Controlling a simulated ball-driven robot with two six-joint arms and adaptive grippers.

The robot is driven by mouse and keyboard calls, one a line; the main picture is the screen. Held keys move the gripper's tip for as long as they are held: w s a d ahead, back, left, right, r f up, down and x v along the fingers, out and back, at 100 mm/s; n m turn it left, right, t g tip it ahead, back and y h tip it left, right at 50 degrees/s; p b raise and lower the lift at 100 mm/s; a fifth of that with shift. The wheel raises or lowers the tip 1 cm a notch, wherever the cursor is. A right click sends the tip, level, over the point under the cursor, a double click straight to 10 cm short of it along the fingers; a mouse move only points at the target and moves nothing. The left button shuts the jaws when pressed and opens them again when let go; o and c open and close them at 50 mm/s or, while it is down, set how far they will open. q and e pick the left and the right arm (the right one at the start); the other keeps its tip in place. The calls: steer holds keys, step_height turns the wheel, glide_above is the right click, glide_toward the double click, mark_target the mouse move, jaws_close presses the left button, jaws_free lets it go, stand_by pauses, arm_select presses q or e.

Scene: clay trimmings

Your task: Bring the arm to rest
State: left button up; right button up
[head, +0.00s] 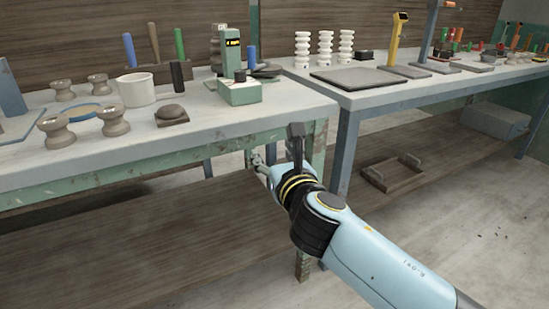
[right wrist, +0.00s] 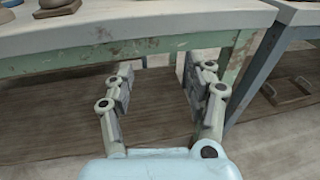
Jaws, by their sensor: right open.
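My right gripper (head: 278,150) is at the end of the light blue arm in the head view, in front of the green table leg and at about the height of the bench edge. In the right wrist view its two fingers (right wrist: 158,92) stand apart with nothing between them. It appears to touch nothing. My left gripper is not in view.
A second bench (head: 400,92) stands to the right. A lower shelf (head: 130,250) and a wooden tray (head: 392,180) lie below.

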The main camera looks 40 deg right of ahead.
stand_by(0.4)
steer(key=s+f+m+g+y, duration=0.1)
steer(key=s+f+m+g, duration=0.3)
steer(key=f, duration=0.7)
steer(key=s+f+m+g+y, duration=0.1)
steer(key=s+f, duration=0.6)
steer(key=f, duration=0.4)
steer(key=s+f+m+g+y, duration=0.1)
steer(key=s+f+m+g, duration=0.3)
steer(key=f, duration=0.6)
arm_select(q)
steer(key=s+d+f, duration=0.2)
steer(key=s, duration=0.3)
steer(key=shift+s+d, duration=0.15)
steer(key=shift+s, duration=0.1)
arm_select(e)
steer(key=s+a+f+m+g, duration=0.1)
steer(key=s+f+m, duration=0.4)
steer(key=s, duration=0.6)
steer(key=s+f+m+g+y, duration=0.1)
steer(key=s+f+m+g, duration=0.2)
steer(key=s+m, duration=0.7)
steer(key=s+a+f+m+g+y, duration=0.1)
steer(key=s+f+m+g, duration=0.1)
steer(key=s+f+m, duration=0.5)
steer(key=s+f, duration=0.1)
steer(key=s, duration=0.4)
steer(key=shift+a+m, duration=0.3)
